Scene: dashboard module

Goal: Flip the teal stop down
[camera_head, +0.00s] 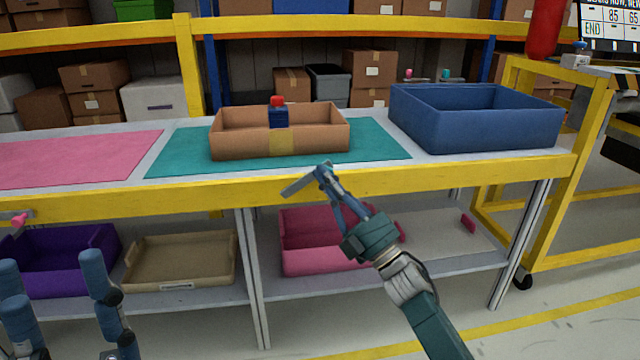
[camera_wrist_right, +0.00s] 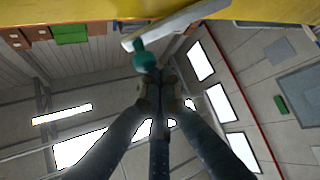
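The teal stop is a light grey bar (camera_head: 302,184) at the table's yellow front beam, tilted in the head view. In the right wrist view, its round teal knob (camera_wrist_right: 145,60) hangs beside the pale bar (camera_wrist_right: 178,24). My right gripper (camera_head: 324,170) is in front of the beam, its fingers brought together at the knob. In the wrist view, the fingertips (camera_wrist_right: 156,80) overlap the knob's edge; I see no gap between them and no clear grip on it.
A brown box (camera_head: 232,144) with a blue, red-capped bottle (camera_head: 279,114) stands on the teal mat (camera_head: 180,158). A blue bin (camera_head: 480,135) is to its right. A pink knob (camera_head: 20,220) shows at the left front edge. Purple, tan and pink trays fill the lower shelf.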

